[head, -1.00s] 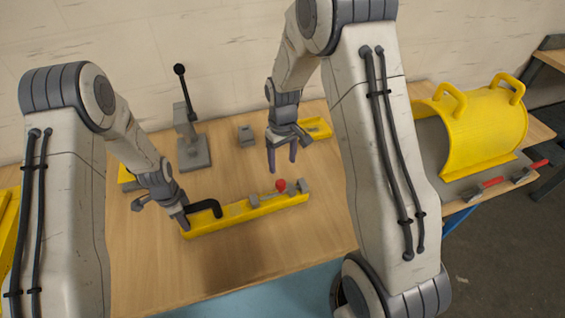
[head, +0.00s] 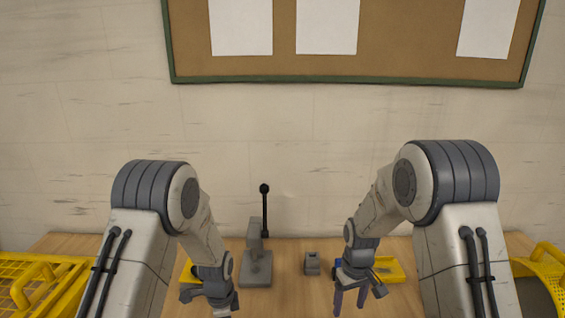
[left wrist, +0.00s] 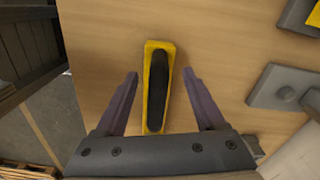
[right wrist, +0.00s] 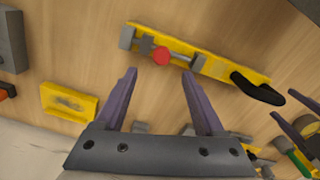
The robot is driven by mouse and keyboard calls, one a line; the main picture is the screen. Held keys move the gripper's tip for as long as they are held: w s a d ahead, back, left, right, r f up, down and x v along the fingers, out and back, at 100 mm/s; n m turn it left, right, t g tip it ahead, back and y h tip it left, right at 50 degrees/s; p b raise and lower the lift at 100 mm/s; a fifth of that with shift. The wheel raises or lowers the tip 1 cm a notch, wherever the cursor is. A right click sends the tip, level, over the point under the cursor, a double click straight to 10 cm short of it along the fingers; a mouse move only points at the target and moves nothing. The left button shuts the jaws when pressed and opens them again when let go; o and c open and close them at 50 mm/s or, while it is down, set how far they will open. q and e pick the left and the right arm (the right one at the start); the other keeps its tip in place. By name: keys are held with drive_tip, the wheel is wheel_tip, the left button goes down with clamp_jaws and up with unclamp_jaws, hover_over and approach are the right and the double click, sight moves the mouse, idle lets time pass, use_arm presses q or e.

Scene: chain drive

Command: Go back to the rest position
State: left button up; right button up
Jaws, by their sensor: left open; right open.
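My left gripper (head: 215,298) is at the bottom of the head view, its fingertips cut off by the frame edge. In the left wrist view it is open (left wrist: 160,73); the end of a yellow fixture (left wrist: 153,124) with a black handle (left wrist: 159,85) shows between its fingers. I see no grip on it. My right gripper (head: 349,300) points down over the table. In the right wrist view it is open and empty (right wrist: 160,73). The yellow fixture (right wrist: 218,68) with a red knob (right wrist: 161,56) and the black handle (right wrist: 257,88) lies beyond its fingers.
A grey lever press (head: 256,268) and a small grey block (head: 312,263) stand on the table (head: 290,290). A yellow tray (head: 389,269) is behind the right gripper. A yellow crate (head: 35,285) is at left, a yellow guard (head: 545,275) at right. A cork board (head: 380,50) hangs above.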

use_arm(q)
wheel_tip(320, 180, up, 5)
drive_tip(key=shift+r, duration=0.1)
drive_tip(key=s+d+r+n, duration=0.4)
drive_tip(key=s+d+r, duration=0.5)
drive_tip(key=s+r, duration=0.25)
use_arm(e)
drive_tip(key=s+a+r+n, duration=0.2)
drive_tip(key=s+a+r, duration=0.8)
drive_tip(key=s, duration=0.1)
use_arm(q)
drive_tip(key=s+r+n+h, duration=0.1)
drive_tip(key=s+r+n, duration=0.2)
drive_tip(key=s, duration=1.1)
wheel_tip(320, 180, up, 2)
drive_tip(key=shift+d+r+n, duration=0.15)
drive_tip(key=shift+d+n, duration=0.25)
use_arm(e)
drive_tip(key=s+a+r+n+y, duration=0.1)
drive_tip(key=s+r, duration=0.3)
drive_tip(key=s, duration=1.2)
drive_tip(key=shift+a+r+n, duration=0.2)
drive_tip(key=shift+a+n, duration=0.1)
drive_tip(key=shift+a, duration=0.25)
